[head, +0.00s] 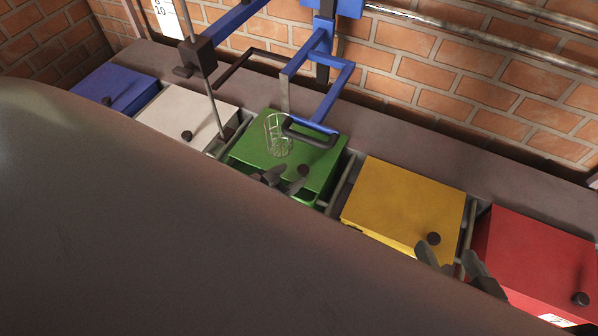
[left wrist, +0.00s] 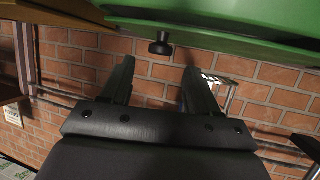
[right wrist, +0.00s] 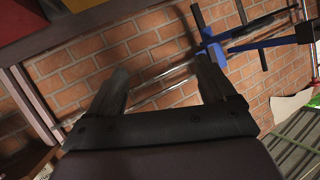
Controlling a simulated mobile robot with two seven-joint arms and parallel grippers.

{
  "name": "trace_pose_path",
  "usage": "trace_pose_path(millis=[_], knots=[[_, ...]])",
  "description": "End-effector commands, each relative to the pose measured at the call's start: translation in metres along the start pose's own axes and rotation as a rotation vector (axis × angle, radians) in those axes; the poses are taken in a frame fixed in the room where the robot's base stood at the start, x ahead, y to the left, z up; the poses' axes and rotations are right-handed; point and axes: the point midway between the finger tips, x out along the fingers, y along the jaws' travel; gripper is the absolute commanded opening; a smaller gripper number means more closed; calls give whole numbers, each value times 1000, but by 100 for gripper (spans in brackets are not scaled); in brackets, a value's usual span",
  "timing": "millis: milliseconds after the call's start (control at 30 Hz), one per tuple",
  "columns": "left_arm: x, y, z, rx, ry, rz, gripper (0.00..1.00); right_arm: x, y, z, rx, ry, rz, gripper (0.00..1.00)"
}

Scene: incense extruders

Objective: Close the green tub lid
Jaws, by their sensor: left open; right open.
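The green tub lid (head: 265,158) is a flat green square with a dark knob (head: 303,170) near its front edge. The green tub (head: 303,197) shows below the lid's front edge; the lid seems slightly raised there, but the gap is hard to read. My left gripper (head: 286,178) is open at the lid's front, near the knob. In the left wrist view the knob (left wrist: 160,44) appears just beyond and between the open fingers (left wrist: 158,68), with nothing held. My right gripper (head: 452,260) is open and empty near the front of the yellow tub.
A yellow tub (head: 405,205) and a red tub (head: 535,250) stand to the right, a white tub (head: 187,117) and a blue tub (head: 113,88) to the left. A clear ribbed cylinder (head: 278,136) and blue frame (head: 325,105) overlap the green lid. A brick wall (head: 450,80) stands behind.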

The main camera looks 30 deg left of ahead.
Motion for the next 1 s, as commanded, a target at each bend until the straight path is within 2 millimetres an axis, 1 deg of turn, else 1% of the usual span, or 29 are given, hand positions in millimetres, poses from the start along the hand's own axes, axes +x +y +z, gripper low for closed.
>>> trace_pose_path(millis=[33, 133, 233, 400, 633, 667, 700, 767, 800, 833, 933, 1000], knots=[[11, 0, 3, 0, 3, 1, 60, 5, -1, 3, 13, 9, -15, 84], [24, 0, 3, -1, 3, 0, 60, 9, -6, 4, 38, 20, -41, 84], [33, 0, 2, -1, 1, 0, 60, 11, -9, 3, 55, 28, -60, 84], [39, 0, 1, -1, 0, 1, 60, 13, -12, 1, 68, 35, -75, 84], [39, 0, 0, -1, 0, 0, 60, 12, -12, 0, 69, 35, -76, 84], [39, 0, 0, -1, 0, 0, 51, 12, -12, 0, 69, 35, -76, 84], [39, 0, 0, -1, 0, 0, 38, 12, -12, 0, 69, 35, -76, 84], [39, 0, 0, -1, 0, 0, 18, 12, -12, 0, 69, 36, -76, 84], [39, 0, 0, -1, 0, 0, 5, 12, -12, 0, 69, 36, -76, 84], [39, 0, 0, -1, 0, 0, 0, 12, -12, 0, 69, 36, -76, 84], [38, 0, 0, -1, 0, 0, 0, 12, -12, 0, 69, 36, -76, 84], [33, 2, 1, -2, -2, 0, 0, 11, -13, -4, 63, 36, -72, 84]])
